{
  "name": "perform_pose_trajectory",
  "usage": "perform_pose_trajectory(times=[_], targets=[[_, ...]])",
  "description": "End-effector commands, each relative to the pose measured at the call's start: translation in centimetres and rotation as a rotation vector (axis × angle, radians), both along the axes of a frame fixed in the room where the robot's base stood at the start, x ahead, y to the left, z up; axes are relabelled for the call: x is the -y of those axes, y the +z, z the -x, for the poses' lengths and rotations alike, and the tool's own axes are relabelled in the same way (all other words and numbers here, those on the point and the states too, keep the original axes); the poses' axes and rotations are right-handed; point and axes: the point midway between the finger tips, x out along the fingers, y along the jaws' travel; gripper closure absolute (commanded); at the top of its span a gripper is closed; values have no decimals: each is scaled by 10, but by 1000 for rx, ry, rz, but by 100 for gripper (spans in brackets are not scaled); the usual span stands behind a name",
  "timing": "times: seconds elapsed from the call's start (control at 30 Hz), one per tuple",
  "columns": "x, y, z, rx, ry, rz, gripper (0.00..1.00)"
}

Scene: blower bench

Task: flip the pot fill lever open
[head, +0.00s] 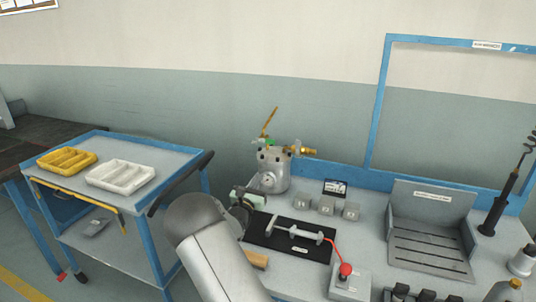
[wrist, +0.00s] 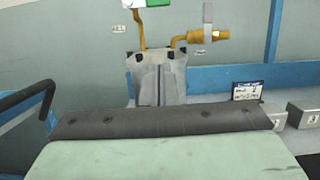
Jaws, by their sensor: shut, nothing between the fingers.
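The silver pot (head: 273,172) stands at the back left of the bench, with dark clamps round its lid. A yellow lever (head: 269,122) rises above it, tilted up to the right. A brass fitting (head: 304,151) sticks out to its right. In the wrist view a brass pipe (wrist: 139,30) rises at left beside a small label, and the brass fitting (wrist: 208,37) has an upright grey handle. Which part is the fill lever I cannot read for sure. My gripper (head: 240,200) is in front of and left of the pot. Its shut, empty fingers (wrist: 158,72) overlap the pot in the wrist view.
A black mat (head: 262,238) with a metal bar lies in front of the pot. Several small grey blocks (head: 326,206) and a red-knobbed box (head: 348,283) are to its right. A blue cart (head: 205,188) with yellow and white trays stands left. The space above the pot looks open.

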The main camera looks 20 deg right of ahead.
Motion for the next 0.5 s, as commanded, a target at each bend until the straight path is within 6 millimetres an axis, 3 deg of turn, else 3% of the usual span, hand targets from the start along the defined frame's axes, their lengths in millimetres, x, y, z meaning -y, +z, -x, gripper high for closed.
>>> perform_pose_trajectory(times=[0.27, 0.5], targets=[[15, 6, -14, 0, -3, -1, 100], [50, 19, -49, 1, -4, -1, 100]])
